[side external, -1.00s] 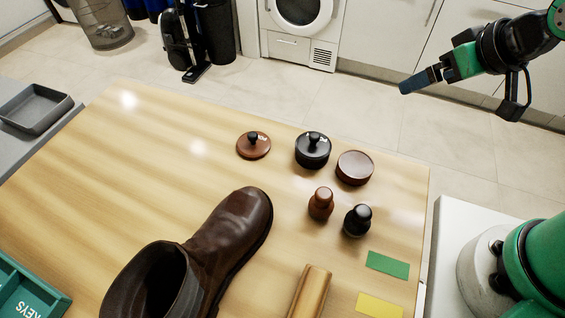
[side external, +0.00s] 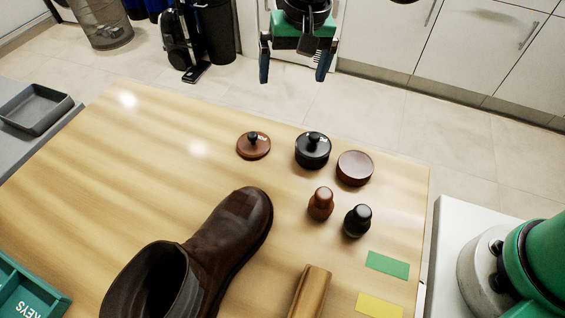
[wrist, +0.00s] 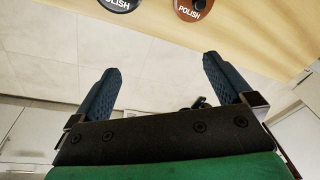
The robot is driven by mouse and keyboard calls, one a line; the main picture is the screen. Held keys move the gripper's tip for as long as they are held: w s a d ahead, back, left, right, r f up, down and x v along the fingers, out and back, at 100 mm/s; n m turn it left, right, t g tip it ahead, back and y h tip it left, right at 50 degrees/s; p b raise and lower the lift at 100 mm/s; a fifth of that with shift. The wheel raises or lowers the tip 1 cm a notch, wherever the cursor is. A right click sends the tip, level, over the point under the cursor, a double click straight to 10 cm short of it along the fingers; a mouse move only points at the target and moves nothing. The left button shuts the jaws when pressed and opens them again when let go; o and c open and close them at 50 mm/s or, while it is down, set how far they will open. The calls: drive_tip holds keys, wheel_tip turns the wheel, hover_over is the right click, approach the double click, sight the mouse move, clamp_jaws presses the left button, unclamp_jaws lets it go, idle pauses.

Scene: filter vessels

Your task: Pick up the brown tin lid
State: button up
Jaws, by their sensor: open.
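The brown tin lid (side external: 253,147), a round disc with a dark knob and white lettering, lies on the wooden table near its far edge. In the wrist view the brown lid (wrist: 196,10) shows at the top edge, partly cut off, with the word POLISH on it. The open brown tin (side external: 355,168) stands apart to its right, past a black tin (side external: 312,150) with its lid on. My gripper (side external: 294,76) is open and empty, high beyond the far table edge. In the wrist view its blue fingers (wrist: 158,75) are wide apart.
A grey tray (side external: 35,108) is at far left, a green box (side external: 28,290) at front left. The table left of the lid is clear.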

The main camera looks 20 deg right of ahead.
drive_tip(key=m+g, duration=0.1)
drive_tip(key=g, duration=0.1)
hover_over(252, 134)
drive_tip(key=shift+h, duration=0.4)
wheel_tip(252, 134, down, 6)
drive_tip(key=shift+f, duration=2.9)
drive_tip(key=c, duration=1.1)
drive_tip(key=shift+r, duration=0.1)
